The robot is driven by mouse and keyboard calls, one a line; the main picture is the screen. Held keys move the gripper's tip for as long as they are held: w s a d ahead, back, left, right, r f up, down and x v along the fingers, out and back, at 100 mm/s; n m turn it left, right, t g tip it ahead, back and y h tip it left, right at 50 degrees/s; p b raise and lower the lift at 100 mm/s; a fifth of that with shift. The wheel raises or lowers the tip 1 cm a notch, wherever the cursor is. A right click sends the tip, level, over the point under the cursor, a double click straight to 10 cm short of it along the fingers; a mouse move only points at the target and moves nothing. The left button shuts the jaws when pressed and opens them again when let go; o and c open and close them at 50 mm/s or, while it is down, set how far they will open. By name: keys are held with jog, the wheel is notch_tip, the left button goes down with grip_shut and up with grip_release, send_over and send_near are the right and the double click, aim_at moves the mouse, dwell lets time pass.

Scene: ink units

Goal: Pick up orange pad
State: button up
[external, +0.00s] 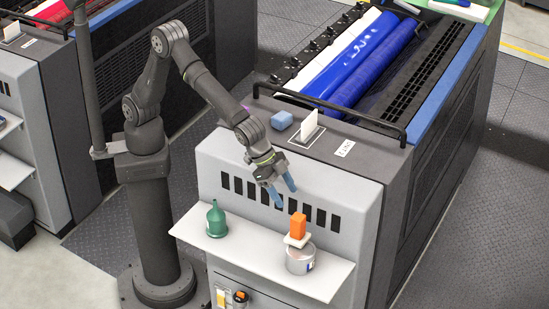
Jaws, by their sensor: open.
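The orange pad (298,225) is a small upright orange block. It stands on a flat white piece (297,241) on top of a silver can (300,260), on the white shelf at the front of the grey machine. My gripper (285,194) has blue-grey fingers and is open and empty. In the picture it is above and a little left of the orange pad, apart from it, with the fingers pointing down and to the right.
A green bottle with a narrow neck (216,219) stands on the shelf (250,249), left of the can.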

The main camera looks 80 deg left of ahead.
aim_at(298, 216)
jog(key=x, duration=0.6)
jog(key=shift+x, duration=2.75)
jog(key=shift+a, duration=0.2)
jog(key=c, duration=1.2)
jog(key=shift+o, duration=0.2)
